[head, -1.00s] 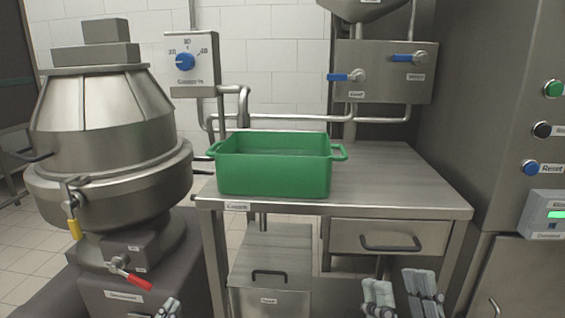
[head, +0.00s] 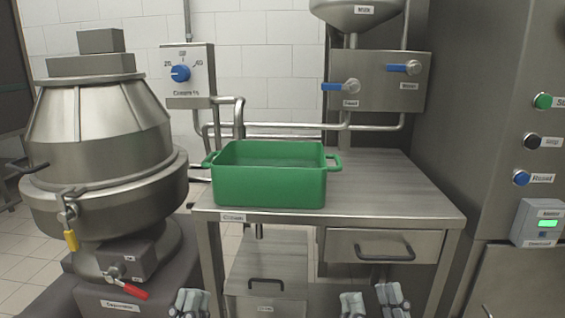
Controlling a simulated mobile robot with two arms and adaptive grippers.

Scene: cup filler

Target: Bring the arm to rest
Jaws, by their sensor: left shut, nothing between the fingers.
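My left gripper (head: 190,303) shows at the bottom edge, left of centre, below the table and in front of the separator's right side. Its fingers are together and hold nothing. My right gripper (head: 371,301) shows at the bottom edge, right of centre, below the drawer. Its two fingers stand apart with nothing between them. Both arms are cut off by the lower edge of the picture. Neither gripper visibly touches anything.
A green bin (head: 268,186) stands on the metal table (head: 380,193). The separator (head: 100,140) stands at the left with a red-handled valve (head: 127,293). A drawer (head: 384,245) sits under the table. A cabinet with buttons (head: 543,101) is at the right.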

